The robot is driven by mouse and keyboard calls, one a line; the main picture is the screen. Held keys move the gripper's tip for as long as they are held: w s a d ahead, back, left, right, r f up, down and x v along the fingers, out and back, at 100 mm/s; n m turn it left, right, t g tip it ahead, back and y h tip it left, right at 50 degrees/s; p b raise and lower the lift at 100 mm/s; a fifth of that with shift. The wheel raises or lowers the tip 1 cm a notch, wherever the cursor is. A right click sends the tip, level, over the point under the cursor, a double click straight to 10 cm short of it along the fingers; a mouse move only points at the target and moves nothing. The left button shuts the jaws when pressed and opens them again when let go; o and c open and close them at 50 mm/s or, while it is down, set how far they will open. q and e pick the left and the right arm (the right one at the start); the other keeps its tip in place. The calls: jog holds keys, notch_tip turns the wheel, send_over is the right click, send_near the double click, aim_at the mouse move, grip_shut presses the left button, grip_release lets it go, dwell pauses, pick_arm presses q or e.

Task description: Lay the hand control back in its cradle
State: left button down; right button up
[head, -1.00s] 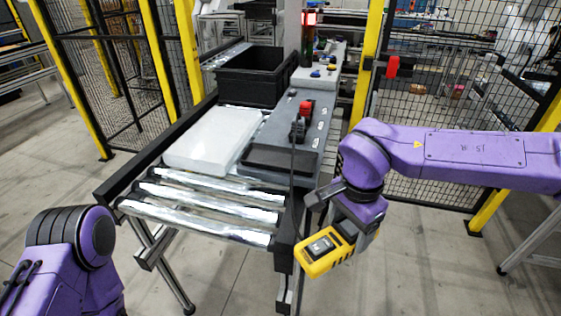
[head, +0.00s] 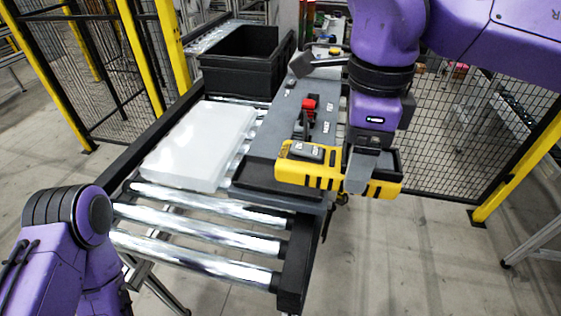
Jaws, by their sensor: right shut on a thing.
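The hand control (head: 300,170) is a long yellow pendant with dark buttons and black stripes. My right gripper (head: 358,172) comes down from above and is shut on it near its middle. The hand control lies roughly level, sideways across the near end of the grey panel. A dark shallow tray, which looks like the cradle (head: 262,183), is at that near end, partly behind the hand control's left end. I cannot tell whether the two touch. Only a link of my left arm shows; its gripper is out of view.
A white box (head: 200,146) lies on the rollers (head: 200,222) left of the panel. A black crate (head: 240,70) stands behind it. A red knob (head: 308,104) stands up from the grey panel (head: 290,130). The near rollers are bare. Mesh fencing (head: 465,150) is at the right.

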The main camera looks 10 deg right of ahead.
jog(key=shift+w+a, duration=0.15)
jog(key=shift+w, duration=0.15)
jog(key=w+a+f+p, duration=0.1)
jog(key=w+a+f, duration=0.1)
jog(key=w+f, duration=0.1)
jog(key=w+a+f+p, duration=0.1)
jog(key=w+a+f, duration=0.1)
jog(key=w+f, duration=0.1)
jog(key=w+a+f+p, duration=0.1)
jog(key=w+f, duration=0.2)
jog(key=w, duration=0.2)
jog(key=shift+w+a+p, duration=0.15)
jog(key=shift+a+p, duration=0.25)
jog(key=f, duration=0.4)
jog(key=shift+w+a, duration=0.15)
jog(key=shift+w, duration=0.2)
jog(key=shift+s, duration=0.1)
jog(key=o, duration=1.3)
jog(key=shift+f, duration=0.1)
